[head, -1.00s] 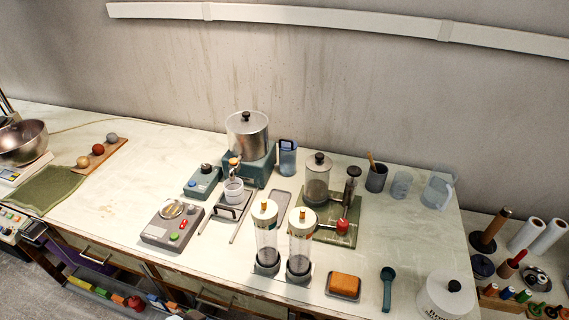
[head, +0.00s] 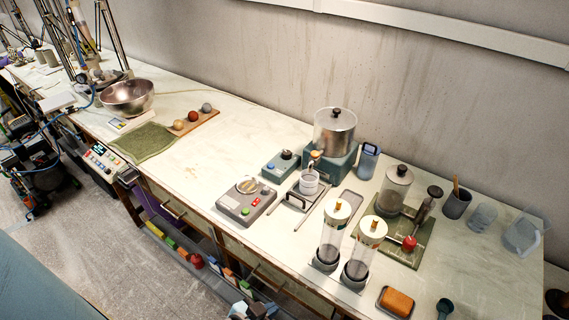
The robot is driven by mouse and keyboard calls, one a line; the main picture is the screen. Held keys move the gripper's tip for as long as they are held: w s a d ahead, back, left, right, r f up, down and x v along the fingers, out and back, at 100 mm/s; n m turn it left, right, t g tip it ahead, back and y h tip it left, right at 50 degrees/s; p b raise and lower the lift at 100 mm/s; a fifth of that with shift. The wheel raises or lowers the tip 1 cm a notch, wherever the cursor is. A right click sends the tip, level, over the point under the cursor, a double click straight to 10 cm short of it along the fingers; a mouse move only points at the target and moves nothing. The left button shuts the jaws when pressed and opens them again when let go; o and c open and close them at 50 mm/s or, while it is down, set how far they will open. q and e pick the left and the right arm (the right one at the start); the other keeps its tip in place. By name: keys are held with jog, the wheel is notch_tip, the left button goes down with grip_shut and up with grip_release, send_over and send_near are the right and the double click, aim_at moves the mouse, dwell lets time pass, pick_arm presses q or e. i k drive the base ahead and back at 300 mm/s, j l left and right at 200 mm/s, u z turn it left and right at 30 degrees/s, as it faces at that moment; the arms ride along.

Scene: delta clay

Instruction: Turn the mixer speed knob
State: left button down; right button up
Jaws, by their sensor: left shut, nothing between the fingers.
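A small teal control box (head: 281,166) stands on the bench left of a large metal pot (head: 335,131) on a teal base. A dark round knob (head: 286,155) sits on top of the box, with a blue button beside it. I cannot tell from the picture whether this is the mixer's speed knob. A grey box (head: 246,203) in front of it carries a round metal plate and green and red buttons. My left gripper (head: 250,311) shows small at the bottom edge, shut and empty, below the bench front and away from both boxes. My right gripper is not in view.
Two clear cylinders (head: 332,243) with white lids stand at the bench front. A steel bowl (head: 127,95) and a green cloth (head: 144,143) lie left. The bench between cloth and boxes is clear.

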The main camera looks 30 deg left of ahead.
aim_at(286, 155)
jog(key=k+j+u, duration=0.1)
jog(key=j, duration=1.15)
jog(key=k+j+u, duration=0.1)
jog(key=j, duration=1.1)
